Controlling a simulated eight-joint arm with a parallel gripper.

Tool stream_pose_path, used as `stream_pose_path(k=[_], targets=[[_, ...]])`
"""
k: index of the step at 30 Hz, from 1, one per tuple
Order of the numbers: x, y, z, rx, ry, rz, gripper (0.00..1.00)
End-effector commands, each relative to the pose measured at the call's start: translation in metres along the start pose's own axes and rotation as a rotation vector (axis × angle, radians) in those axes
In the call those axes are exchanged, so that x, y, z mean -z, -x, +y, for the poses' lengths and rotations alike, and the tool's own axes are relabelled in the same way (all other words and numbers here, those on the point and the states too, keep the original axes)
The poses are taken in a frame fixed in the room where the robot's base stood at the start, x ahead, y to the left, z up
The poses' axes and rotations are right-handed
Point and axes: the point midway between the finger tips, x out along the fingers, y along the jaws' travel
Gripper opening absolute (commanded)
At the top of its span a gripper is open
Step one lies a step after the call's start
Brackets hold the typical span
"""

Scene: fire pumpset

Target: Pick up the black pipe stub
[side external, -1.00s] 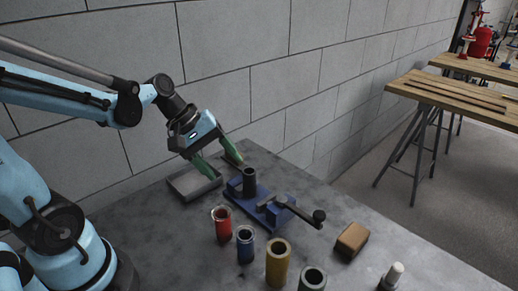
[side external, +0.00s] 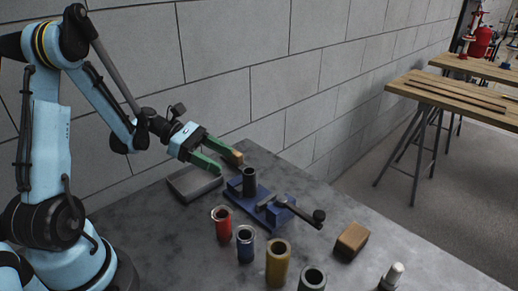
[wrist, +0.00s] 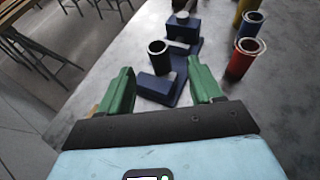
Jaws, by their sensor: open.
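A black pipe stub (side external: 249,182) stands upright at the blue vise (side external: 270,209). In the wrist view the stub (wrist: 158,57) shows its open top, ahead of and between my fingertips. My gripper (side external: 228,165) has green fingers and is open and empty. It points toward the stub from the left, nearly level and a little apart from it. In the wrist view my gripper (wrist: 158,70) has one finger on each side of the stub's line. The stub's lower end is partly hidden by the vise's blue jaws.
Red (side external: 222,223), blue (side external: 246,244) and yellow (side external: 278,262) pipe stubs and a dark grey one (side external: 312,279) stand in front of the vise. A grey tray (side external: 194,183) lies below my gripper. A brown block (side external: 352,240) and white-topped bottle (side external: 392,275) are at right. The wall is close behind.

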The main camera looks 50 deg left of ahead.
Motion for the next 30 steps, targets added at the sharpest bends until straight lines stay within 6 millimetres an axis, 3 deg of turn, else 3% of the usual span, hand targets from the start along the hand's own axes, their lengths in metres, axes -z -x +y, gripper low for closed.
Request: stream_pose_path(k=[3, 11, 21, 30], targets=[[0.000, -0.021, 0.000, 0.003, -0.003, 0.001, 0.65], [0.000, -0.041, 0.000, 0.001, -0.003, 0.001, 0.65], [-0.001, -0.084, 0.003, 0.001, -0.003, 0.002, 0.65], [-0.001, -0.089, 0.004, -0.002, -0.002, 0.002, 0.65]])
